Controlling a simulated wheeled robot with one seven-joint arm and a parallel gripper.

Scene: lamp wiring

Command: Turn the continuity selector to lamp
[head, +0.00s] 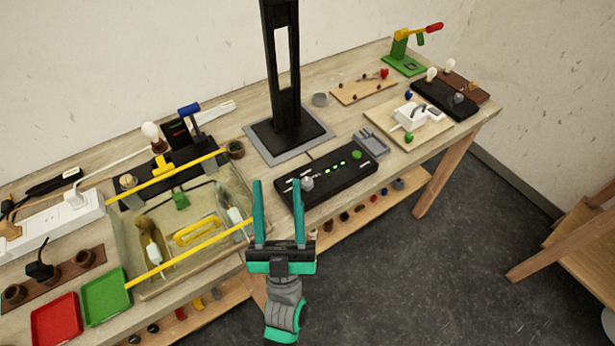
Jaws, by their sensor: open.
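A black box (345,178), likely the continuity tester, lies on the bench near its front edge. It has a grey knob (307,183) near its left end, a row of lit green lights and a green button (357,154). The knob's pointer direction and the labels are too small to read. My gripper (279,185) is open, with two teal fingers pointing toward the bench. The right fingertip shows close beside the knob; I cannot tell whether it touches.
A tray (150,285) with yellow bars stands left of my gripper. A black post on a grey base (290,140) stands behind the box. Red (56,320) and green (106,294) trays lie at front left. A white device on a board (408,117) lies to the right.

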